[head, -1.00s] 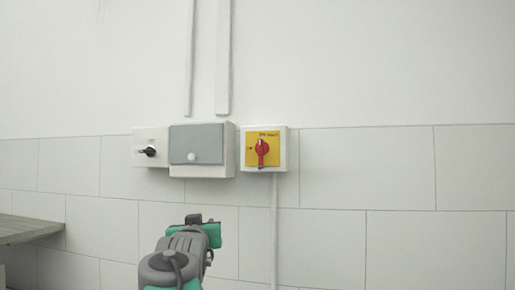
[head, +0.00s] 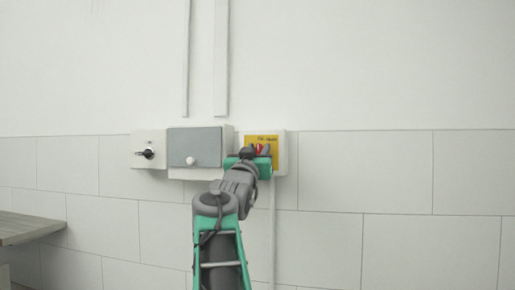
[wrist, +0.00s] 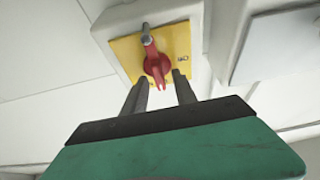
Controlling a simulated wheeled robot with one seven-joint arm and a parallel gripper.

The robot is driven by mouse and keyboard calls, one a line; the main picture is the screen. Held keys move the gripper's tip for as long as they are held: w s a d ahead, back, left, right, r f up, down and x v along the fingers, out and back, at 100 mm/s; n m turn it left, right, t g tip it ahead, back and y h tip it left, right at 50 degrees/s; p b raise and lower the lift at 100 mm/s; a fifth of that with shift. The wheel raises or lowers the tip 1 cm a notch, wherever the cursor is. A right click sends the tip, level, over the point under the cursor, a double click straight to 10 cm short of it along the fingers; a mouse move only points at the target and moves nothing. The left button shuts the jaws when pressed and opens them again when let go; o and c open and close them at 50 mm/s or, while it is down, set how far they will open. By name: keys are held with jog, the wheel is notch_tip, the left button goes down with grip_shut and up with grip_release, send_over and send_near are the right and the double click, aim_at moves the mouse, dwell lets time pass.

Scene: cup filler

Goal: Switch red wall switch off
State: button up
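The red switch (wrist: 157,66) is a rotary knob on a yellow plate (wrist: 178,42) on a white wall box (head: 282,160). In the head view the red knob (head: 259,149) is mostly hidden behind my gripper (head: 258,152). In the wrist view my gripper (wrist: 160,88) points at the plate, its two grey fingers apart. The red knob's lower end shows between the fingertips, with a gap visible on both sides. Whether either finger touches the knob cannot be told.
Left of the switch box hang a grey-fronted box (head: 195,148) with a white knob and a small white box with a black switch (head: 147,153). A wooden bench (head: 30,228) stands at the far left. The tiled wall on the right is clear.

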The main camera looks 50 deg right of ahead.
jog(key=shift+c, duration=0.3)
grip_shut()
jog(key=shift+n, duration=0.4)
jog(key=n+t+y+b, duration=0.1)
jog(key=n+t, duration=0.1)
jog(key=n, duration=0.1)
jog(key=shift+f+n, duration=0.1)
jog(key=shift+n, duration=0.3)
jog(key=n+t+y, duration=0.1)
jog(key=n, duration=0.1)
jog(key=n+t+y+b, duration=0.1)
jog(key=n, duration=0.2)
jog(key=shift+w, duration=0.1)
jog(key=n+y+p, duration=0.1)
jog(key=n, duration=0.3)
jog(key=n+y+p, duration=0.1)
jog(key=n+y, duration=0.1)
jog(key=n, duration=0.2)
jog(key=n+y+p, duration=0.1)
jog(key=n+y, duration=0.1)
jog(key=n, duration=0.2)
jog(key=shift+w+a+f+n, duration=0.15)
jog(key=shift+w+f+n, duration=0.1)
jog(key=shift+n, duration=0.15)
